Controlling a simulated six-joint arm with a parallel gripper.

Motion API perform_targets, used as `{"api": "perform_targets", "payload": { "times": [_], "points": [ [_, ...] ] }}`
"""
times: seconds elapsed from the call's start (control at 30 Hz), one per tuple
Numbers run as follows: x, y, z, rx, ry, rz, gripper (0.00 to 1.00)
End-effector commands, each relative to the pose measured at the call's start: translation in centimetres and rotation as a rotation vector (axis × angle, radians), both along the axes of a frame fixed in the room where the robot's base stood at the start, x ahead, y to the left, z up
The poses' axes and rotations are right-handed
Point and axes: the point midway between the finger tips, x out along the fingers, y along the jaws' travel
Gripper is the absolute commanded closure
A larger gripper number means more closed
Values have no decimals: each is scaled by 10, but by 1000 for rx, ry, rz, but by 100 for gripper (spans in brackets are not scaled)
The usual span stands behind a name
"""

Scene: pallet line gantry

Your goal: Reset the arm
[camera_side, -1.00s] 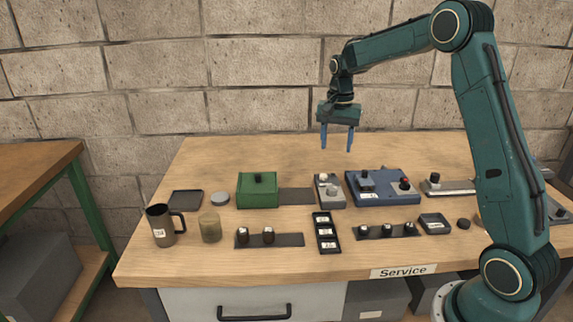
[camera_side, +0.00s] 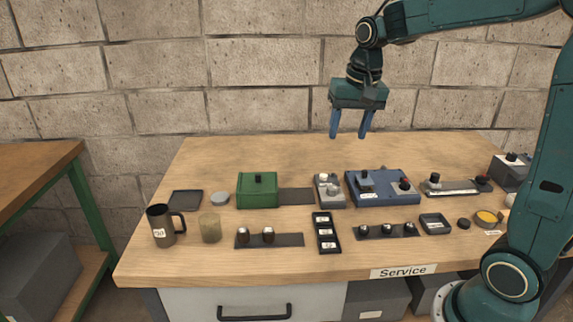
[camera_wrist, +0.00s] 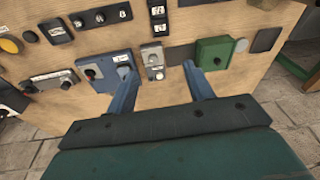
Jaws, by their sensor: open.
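My gripper (camera_side: 348,136) hangs in the air above the back of the wooden workbench (camera_side: 290,261), fingers pointing down. Its two blue fingers are apart with nothing between them. In the wrist view my gripper (camera_wrist: 160,82) also shows open and empty, with the bench top (camera_wrist: 115,38) beyond it. The gripper touches nothing. Below it stand a small grey unit with knobs (camera_side: 330,199) and a blue box with a black and a red knob (camera_side: 383,199).
A green box (camera_side: 257,193), a dark mug (camera_side: 160,233), a tan cylinder (camera_side: 210,229) and a black three-slot tray (camera_side: 327,247) stand on the left and middle. A yellow-topped round dish (camera_side: 488,218) and a grey device (camera_side: 511,172) stand at the right. The air around the gripper is clear.

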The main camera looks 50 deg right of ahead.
Motion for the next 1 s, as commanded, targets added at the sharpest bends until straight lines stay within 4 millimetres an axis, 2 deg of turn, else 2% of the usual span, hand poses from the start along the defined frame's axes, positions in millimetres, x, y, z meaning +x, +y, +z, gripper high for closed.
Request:
{"api": "perform_targets", "payload": {
  "times": [0.2,0.47,0.8,1.0],
  "points": [
    [-42,30,17,-36,-63,149,48],
    [-92,57,24,-81,-134,322,48],
    [-156,83,13,-146,-226,542,48],
    [-180,91,3,-176,-266,634,48]
  ]
}}
